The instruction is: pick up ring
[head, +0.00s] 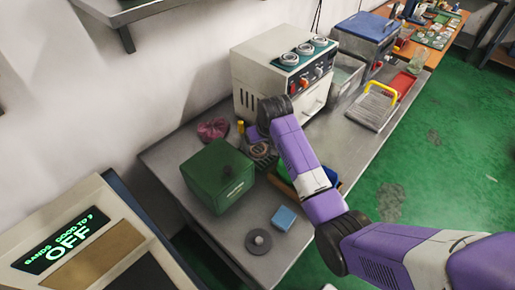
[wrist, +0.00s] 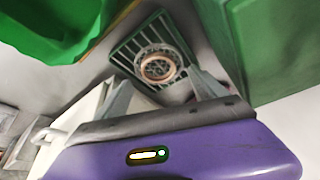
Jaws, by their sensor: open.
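A copper-coloured ring (wrist: 145,70) lies in a dark green slatted basket (wrist: 124,58), with greyer ring shapes around and inside it. In the head view the basket (head: 264,160) is on the metal bench beside the green box, partly hidden by my arm. My gripper (wrist: 158,80) is open in the wrist view, its two grey fingers apart on either side of the near part of the basket. The ring shows between and beyond the fingertips, with nothing held. How far the fingertips are above the ring I cannot tell.
A green box (head: 215,178) stands left of the basket, and a cream machine (head: 275,75) stands behind it. A purple-red cloth-like bundle (head: 212,129), a blue block (head: 284,218) and a grey disc with a knob (head: 259,241) are on the bench (head: 236,232).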

